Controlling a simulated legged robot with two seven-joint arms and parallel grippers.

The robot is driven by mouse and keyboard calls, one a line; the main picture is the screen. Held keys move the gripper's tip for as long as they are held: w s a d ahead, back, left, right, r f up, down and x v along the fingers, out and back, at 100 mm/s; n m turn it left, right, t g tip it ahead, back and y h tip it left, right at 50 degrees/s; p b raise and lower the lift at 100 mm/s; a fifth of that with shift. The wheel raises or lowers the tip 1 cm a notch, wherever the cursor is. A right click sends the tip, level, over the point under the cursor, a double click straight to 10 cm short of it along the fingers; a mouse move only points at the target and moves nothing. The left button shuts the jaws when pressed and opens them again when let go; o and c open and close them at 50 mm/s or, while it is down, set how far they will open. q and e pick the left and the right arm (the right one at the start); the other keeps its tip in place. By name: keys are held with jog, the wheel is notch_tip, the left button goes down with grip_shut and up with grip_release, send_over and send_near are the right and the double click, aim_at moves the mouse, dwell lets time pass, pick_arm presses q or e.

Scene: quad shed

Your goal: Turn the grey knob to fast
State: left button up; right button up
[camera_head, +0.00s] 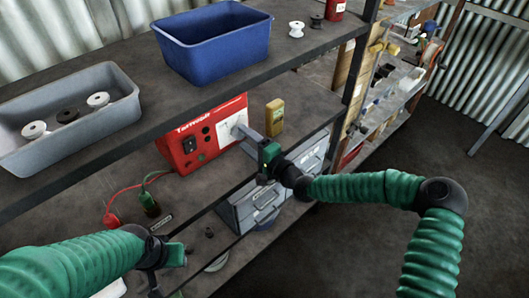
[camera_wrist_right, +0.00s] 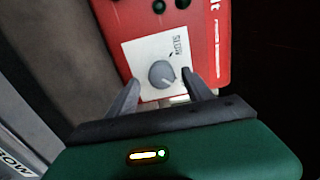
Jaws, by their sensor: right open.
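The grey knob (camera_wrist_right: 161,74) sits on a white panel (camera_wrist_right: 150,50) of the red machine (camera_wrist_right: 205,40). The word SLOW shows beside it in the right wrist view; no FAST mark is readable. My right gripper (camera_wrist_right: 163,90) is open, one finger on each side of the knob's lower part; I cannot tell whether they touch it. In the head view the red machine (camera_head: 200,135) stands on the middle shelf, and my right gripper (camera_head: 246,133) is at its right end, hiding the knob. My left gripper (camera_head: 172,262) is low at the left, its jaws unclear.
A blue bin (camera_head: 215,45) and a grey tray (camera_head: 70,125) with spools stand on the upper shelf. A yellow device (camera_head: 274,117) stands just right of the machine. Red and green clamps (camera_head: 148,203) lie on its left. A grey case (camera_head: 262,205) is below; open floor lies right.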

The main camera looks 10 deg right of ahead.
jog(key=v, duration=1.4)
jog(key=shift+s+d, duration=0.25)
jog(key=shift+d, duration=0.1)
